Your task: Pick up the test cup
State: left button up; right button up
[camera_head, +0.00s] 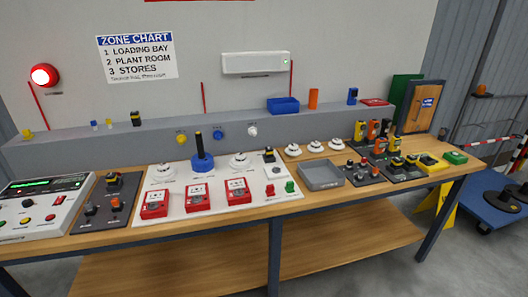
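What looks like the test cup (202,161) is a blue cup-shaped piece with a dark upright handle. It stands upright on the white board (218,205) on the workbench, between two white round detectors (161,173) and (240,161). I cannot tell whether it sits over another detector. Red call points (198,197) lie in front of it. Neither of my grippers is in view.
A control panel (42,207) and a dark switch plate (108,203) lie left of the board. A grey tray (321,176), loose detectors (315,146) and several small devices stand right. A grey ledge (100,148) runs behind. Bare wood (350,193) shows along the front.

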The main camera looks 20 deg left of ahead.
aim_at(202, 163)
jog(key=z, duration=0.45)
jog(key=k, duration=0.9)
jog(key=u, duration=0.95)
jog(key=i, duration=0.4)
jog(key=u, duration=0.05)
